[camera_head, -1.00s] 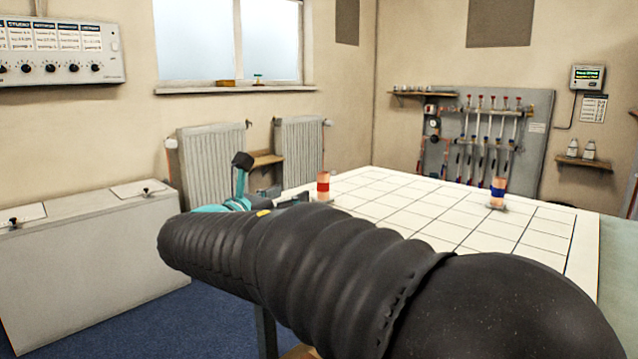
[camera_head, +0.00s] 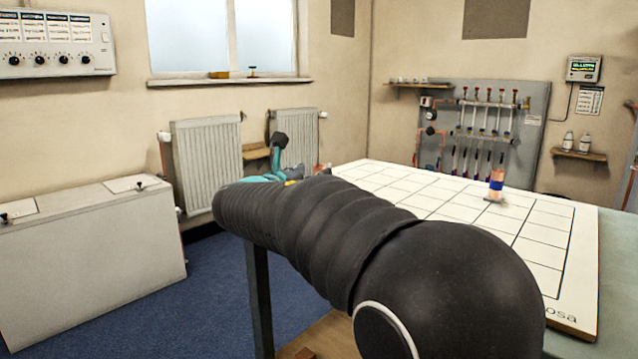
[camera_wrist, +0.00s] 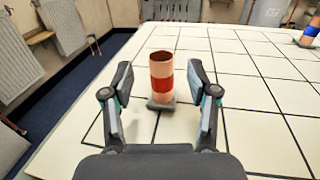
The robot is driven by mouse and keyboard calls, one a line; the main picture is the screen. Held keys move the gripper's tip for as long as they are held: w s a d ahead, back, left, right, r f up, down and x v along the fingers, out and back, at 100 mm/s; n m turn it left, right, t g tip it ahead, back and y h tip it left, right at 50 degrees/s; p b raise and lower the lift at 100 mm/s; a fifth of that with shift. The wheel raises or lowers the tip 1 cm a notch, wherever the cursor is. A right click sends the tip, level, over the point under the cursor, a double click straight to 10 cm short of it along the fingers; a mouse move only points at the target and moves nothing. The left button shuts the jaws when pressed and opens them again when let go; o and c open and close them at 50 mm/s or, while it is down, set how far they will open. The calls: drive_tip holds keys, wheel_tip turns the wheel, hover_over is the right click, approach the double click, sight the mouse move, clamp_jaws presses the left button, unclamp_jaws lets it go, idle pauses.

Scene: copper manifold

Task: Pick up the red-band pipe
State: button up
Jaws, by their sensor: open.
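The red-band pipe (camera_wrist: 162,77) is a short copper tube with a red band, standing upright on a small grey base (camera_wrist: 161,104) on the white gridded board. In the wrist view it stands between and slightly beyond the two fingers of my gripper (camera_wrist: 162,90), with space on both sides. My gripper is open and holds nothing. In the head view my black arm hides the pipe and most of the gripper.
A blue-band pipe (camera_head: 496,184) stands on the gridded board (camera_head: 534,277) towards the right; it shows at the wrist view's top right (camera_wrist: 309,34). Blue floor lies left of the board, with a white cabinet (camera_head: 90,260) beyond. The board's middle is clear.

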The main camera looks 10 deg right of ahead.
sight(316, 169)
drive_tip(key=x, duration=0.3)
drive_tip(key=shift+w+d+r, duration=0.1)
drive_tip(key=shift+w+d, duration=0.05)
drive_tip(key=shift+d, duration=0.1)
clamp_jaws()
drive_tip(key=shift+r, duration=0.15)
